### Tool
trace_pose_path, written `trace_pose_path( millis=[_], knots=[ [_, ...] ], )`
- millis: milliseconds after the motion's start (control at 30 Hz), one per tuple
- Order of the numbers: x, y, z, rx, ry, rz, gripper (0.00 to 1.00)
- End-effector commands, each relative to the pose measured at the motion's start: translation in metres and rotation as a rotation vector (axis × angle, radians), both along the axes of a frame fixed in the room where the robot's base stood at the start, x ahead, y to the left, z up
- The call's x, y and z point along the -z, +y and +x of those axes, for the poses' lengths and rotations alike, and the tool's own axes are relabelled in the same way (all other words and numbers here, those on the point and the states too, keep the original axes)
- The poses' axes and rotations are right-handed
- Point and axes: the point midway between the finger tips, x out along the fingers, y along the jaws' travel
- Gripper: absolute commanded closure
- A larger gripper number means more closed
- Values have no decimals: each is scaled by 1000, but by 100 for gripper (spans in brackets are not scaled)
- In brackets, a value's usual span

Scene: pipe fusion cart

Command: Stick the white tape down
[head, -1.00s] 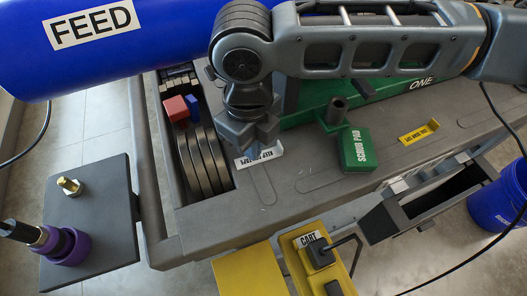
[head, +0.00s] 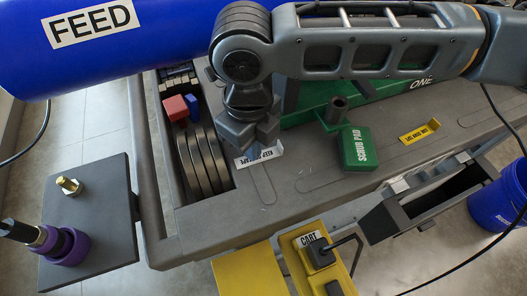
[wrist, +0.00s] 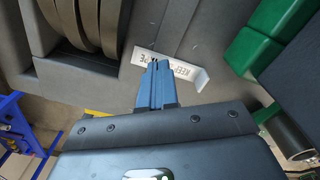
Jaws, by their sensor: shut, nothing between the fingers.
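The white tape (head: 262,157) is a short strip with black lettering, partly readable as "KEEP" and "TAPE". It lies on the grey cart top, just right of the slot with the black rings. Its right end stands up as a tab; this also shows in the wrist view, where the tape (wrist: 185,72) has its raised end at the right. My gripper (wrist: 156,66) is shut and empty. Its blue fingertips overlap the middle of the strip in the wrist view and hide part of the lettering. I cannot tell whether they touch it.
A green scrub pad (head: 358,150) and a green bracket (head: 334,112) stand right of the tape. A yellow strip (head: 420,132) with a raised end lies farther right. Black rings (head: 203,160), a red block (head: 176,108) and a blue block (head: 194,107) are at the left.

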Motion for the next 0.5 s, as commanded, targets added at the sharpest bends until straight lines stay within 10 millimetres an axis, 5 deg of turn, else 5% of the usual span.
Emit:
trace_pose_path(
  millis=[500],
  knots=[
    [10, 0, 0, 0, 0, 0, 100]
  ],
)
